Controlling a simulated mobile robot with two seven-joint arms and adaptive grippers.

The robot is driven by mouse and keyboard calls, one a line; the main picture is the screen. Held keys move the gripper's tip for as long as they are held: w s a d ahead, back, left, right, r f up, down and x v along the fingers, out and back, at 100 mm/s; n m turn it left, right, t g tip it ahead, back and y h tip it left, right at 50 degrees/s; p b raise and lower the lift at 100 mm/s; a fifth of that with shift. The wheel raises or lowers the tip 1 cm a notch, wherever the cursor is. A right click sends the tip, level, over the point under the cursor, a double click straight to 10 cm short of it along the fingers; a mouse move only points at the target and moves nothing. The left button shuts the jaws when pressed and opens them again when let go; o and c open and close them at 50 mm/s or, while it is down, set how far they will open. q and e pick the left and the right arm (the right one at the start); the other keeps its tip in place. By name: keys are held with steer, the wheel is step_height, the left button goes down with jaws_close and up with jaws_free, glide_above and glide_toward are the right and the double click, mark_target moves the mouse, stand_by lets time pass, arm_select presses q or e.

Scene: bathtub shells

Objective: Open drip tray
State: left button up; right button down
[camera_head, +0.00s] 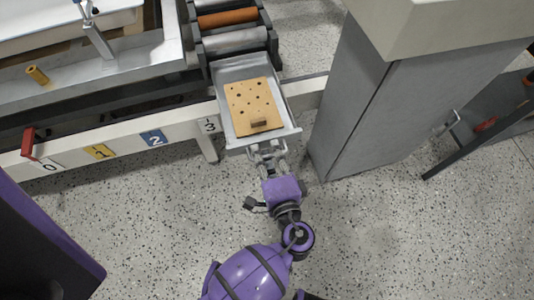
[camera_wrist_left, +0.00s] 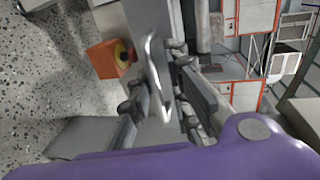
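The drip tray (camera_head: 283,116) is a shallow light-metal tray. It sticks out toward me from below the rollers in the head view, and a tan board with holes (camera_head: 252,103) lies in it. My left gripper (camera_head: 268,156) is at the tray's front edge, with its fingers apart. In the left wrist view, a curved metal handle (camera_wrist_left: 154,72) runs between the spread fingers of the left gripper (camera_wrist_left: 160,106). Whether a finger touches the handle is hard to tell. My right gripper is not in view.
A grey cabinet (camera_head: 370,110) stands close to the right of the tray. A white rail with numbered labels (camera_head: 100,152) and a red lever (camera_head: 28,142) runs to the left. Rollers (camera_head: 228,18) lie behind the tray. Speckled floor in front is clear.

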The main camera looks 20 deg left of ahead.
arm_select(q)
steer(key=o, duration=1.6)
steer(key=r, duration=0.9)
steer(key=shift+w, duration=0.4)
steer(key=shift+d+r, duration=0.15)
steer(key=shift+r, duration=0.3)
steer(key=f, duration=0.1)
steer(key=s+f, duration=0.1)
steer(key=f, duration=0.1)
steer(key=shift+d+f+g, duration=0.2)
steer(key=shift+f+g, duration=0.05)
steer(key=shift+g, duration=0.05)
steer(key=shift+c, duration=0.5)
steer(key=shift+s+r, duration=0.15)
steer(key=shift+s, duration=0.25)
steer(key=c, duration=0.6)
steer(key=shift+s+d, duration=0.15)
steer(key=shift+s, duration=0.1)
steer(key=c, duration=0.8)
steer(key=shift+s+d+h, duration=0.1)
steer(key=shift+s+h, duration=0.1)
steer(key=shift+h, duration=0.1)
steer(key=shift+c, duration=0.5)
steer(key=s+d+p, duration=0.2)
steer(key=s+d, duration=0.2)
steer(key=s, duration=0.2)
steer(key=shift+s+r, duration=0.2)
steer(key=shift+r, duration=0.25)
